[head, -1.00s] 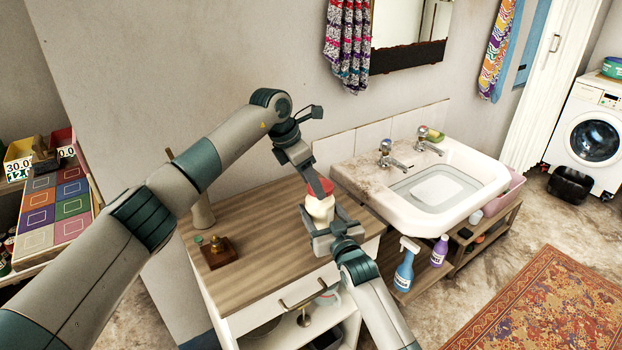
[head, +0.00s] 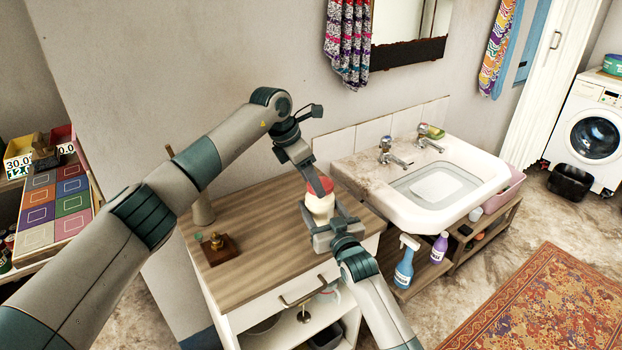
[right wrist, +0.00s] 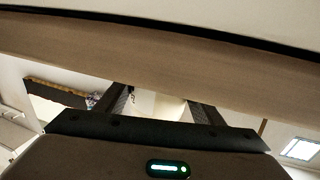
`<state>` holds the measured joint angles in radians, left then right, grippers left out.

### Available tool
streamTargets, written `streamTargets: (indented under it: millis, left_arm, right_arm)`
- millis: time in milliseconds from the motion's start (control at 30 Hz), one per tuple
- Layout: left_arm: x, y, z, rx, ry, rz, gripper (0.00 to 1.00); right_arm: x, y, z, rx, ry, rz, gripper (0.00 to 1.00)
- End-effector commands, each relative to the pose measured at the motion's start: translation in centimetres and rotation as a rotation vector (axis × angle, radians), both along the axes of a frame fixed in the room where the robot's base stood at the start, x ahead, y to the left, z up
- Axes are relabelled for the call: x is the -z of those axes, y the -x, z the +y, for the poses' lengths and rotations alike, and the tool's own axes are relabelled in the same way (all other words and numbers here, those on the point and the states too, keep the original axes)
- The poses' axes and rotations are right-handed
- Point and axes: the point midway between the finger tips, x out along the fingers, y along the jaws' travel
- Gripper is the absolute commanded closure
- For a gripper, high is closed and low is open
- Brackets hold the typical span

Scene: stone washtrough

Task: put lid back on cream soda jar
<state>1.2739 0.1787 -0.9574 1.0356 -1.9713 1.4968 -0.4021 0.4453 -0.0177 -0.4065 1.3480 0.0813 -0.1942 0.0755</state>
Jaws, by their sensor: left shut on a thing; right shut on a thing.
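The cream-coloured jar (head: 319,208) is upright above the wooden top of the cabinet. My right gripper (head: 331,223) is shut on its body from the front. In the right wrist view, my right gripper's fingers (right wrist: 160,106) stand either side of a pale shape, and a broad band hides most of the jar.
A wooden block with a brass piece (head: 218,248) stands on the cabinet top (head: 262,262), left of the jar. A vase-like object (head: 201,208) is behind it. The sink (head: 428,190) is close on the right. The cabinet top's left front is clear.

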Motion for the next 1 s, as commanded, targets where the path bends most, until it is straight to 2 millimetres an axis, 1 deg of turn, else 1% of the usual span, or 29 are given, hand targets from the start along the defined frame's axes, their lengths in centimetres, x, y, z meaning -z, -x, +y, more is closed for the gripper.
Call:
streamTargets:
  millis: [367, 400, 533, 633, 1000]
  left_arm:
    - [0.6, 0.0, 0.0, -0.001, 0.001, 0.0, 0.69]
    - [0.6, 0.0, 0.0, 0.0, 0.001, 0.0, 0.69]
    - [0.6, -0.1, 0.0, 0.022, -0.001, 0.002, 0.69]
    - [0.7, -0.3, 0.1, 0.08, -0.005, 0.006, 0.69]
    - [0.8, -1.3, 0.1, 0.424, -0.007, 0.009, 0.69]
  right_arm:
    - [0.1, 0.0, 0.0, 0.0, 0.002, 0.001, 0.79]
    - [0.1, 0.0, 0.0, 0.0, 0.002, 0.001, 1.0]
    - [0.1, 0.0, 0.0, 0.0, 0.002, 0.001, 1.0]
    - [0.1, 0.0, 0.0, 0.0, 0.002, 0.001, 1.0]
    - [0.1, 0.0, 0.0, 0.0, 0.002, 0.0, 1.0]
